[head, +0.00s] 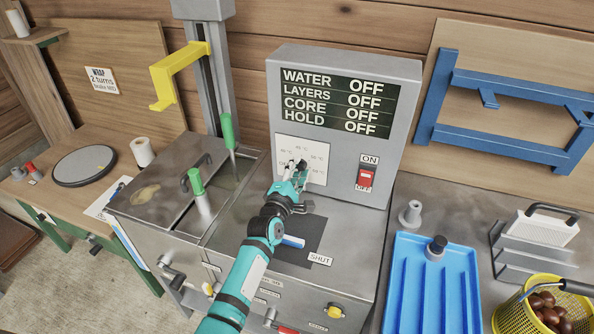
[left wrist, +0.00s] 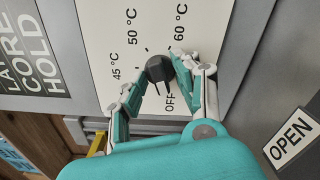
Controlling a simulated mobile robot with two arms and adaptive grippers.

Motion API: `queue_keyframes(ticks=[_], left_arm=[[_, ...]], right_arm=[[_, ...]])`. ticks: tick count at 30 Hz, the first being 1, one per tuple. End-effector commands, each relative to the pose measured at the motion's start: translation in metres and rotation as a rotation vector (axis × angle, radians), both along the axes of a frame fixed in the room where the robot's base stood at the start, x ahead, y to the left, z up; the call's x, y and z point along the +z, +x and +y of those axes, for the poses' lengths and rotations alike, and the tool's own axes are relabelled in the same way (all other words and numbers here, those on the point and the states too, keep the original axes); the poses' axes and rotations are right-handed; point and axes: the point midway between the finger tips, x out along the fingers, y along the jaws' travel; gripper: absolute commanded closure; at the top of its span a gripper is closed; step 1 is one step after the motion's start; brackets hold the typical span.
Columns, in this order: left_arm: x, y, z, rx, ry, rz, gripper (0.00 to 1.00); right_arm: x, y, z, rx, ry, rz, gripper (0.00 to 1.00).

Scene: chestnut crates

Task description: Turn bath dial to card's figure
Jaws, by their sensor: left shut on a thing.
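The bath dial (left wrist: 158,70) is a small dark knob on a white plate (head: 316,152) marked OFF, 45, 50 and 60 °C, with another mark hard to read. My left gripper (head: 296,168) is at the dial; in the left wrist view its fingers (left wrist: 158,82) close around the knob from both sides. The knob's exact pointing is hard to tell. The display (head: 337,103) above reads OFF for water, layers, core and hold. A white card (head: 103,80) on the left board reads "WRAP 2 turns", with a smaller line unclear. My right gripper is out of view.
A red ON/OFF switch (head: 365,178) sits right of the dial. A blue tray (head: 407,300) and a yellow basket (head: 512,318) with brown nuts are at right. An OPEN label (left wrist: 291,137) is beside the plate.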

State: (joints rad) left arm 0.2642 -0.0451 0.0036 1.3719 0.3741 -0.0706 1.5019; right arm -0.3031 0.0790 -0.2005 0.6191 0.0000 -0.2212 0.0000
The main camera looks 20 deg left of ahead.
Motion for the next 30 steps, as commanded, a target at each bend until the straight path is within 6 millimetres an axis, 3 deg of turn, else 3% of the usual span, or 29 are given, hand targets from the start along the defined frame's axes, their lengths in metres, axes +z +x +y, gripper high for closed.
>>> queue_keyframes(ticks=[14, 30], left_arm=[[0.000, 0.000, 0.000, -0.001, 0.132, -0.002, 1.00], [0.001, 0.000, 0.000, -0.001, 0.624, -0.020, 1.00]], right_arm=[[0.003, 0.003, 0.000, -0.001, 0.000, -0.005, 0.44], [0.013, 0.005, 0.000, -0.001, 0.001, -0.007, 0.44]])
